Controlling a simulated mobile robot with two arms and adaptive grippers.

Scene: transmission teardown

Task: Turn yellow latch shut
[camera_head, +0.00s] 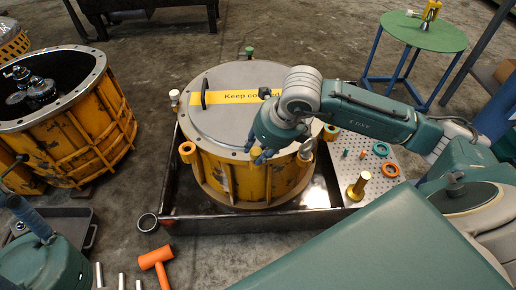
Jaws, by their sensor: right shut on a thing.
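The round grey lid (222,118) with a yellow "Keep" label strip covers the orange-yellow drum housing (232,182). My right gripper (260,155) reaches down at the front of the lid's rim. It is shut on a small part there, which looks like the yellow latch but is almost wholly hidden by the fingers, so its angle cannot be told. Other latches stand around the rim: an orange one (187,152) at front left, a white one (174,97) at left and a green one (249,52) at the back. My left gripper (22,207) is at the lower left edge, its jaws unclear.
The drum stands in a dark tray (215,226). A perforated plate (358,150) with rings and a brass part (358,186) is on the right. An open housing (75,135) stands left. An orange mallet (157,262) lies in front; a green stool (423,33) stands behind.

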